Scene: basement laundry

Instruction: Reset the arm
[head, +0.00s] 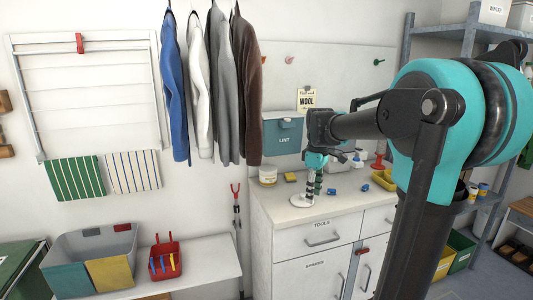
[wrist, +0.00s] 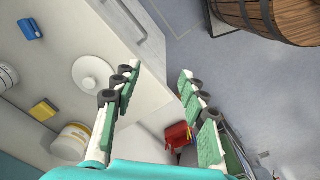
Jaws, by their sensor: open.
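My arm reaches from the right of the head view to above the white cabinet top (head: 340,197). My gripper (head: 312,190) points down there, with green-padded fingers. In the wrist view my gripper (wrist: 159,70) has its two fingers spread wide apart, with nothing between them. A white round lid-like piece (wrist: 93,73) lies on the cabinet top beside the left finger; it also shows in the head view (head: 300,201) below the gripper. Whether a fingertip touches it, I cannot tell.
A white tub (head: 268,175), a yellow block (head: 290,177) and a blue item (head: 331,191) are near the gripper. Jackets (head: 222,85) hang left of the arm. A red caddy (head: 165,260) sits on the low bench. A wooden barrel (wrist: 270,18) stands on the floor.

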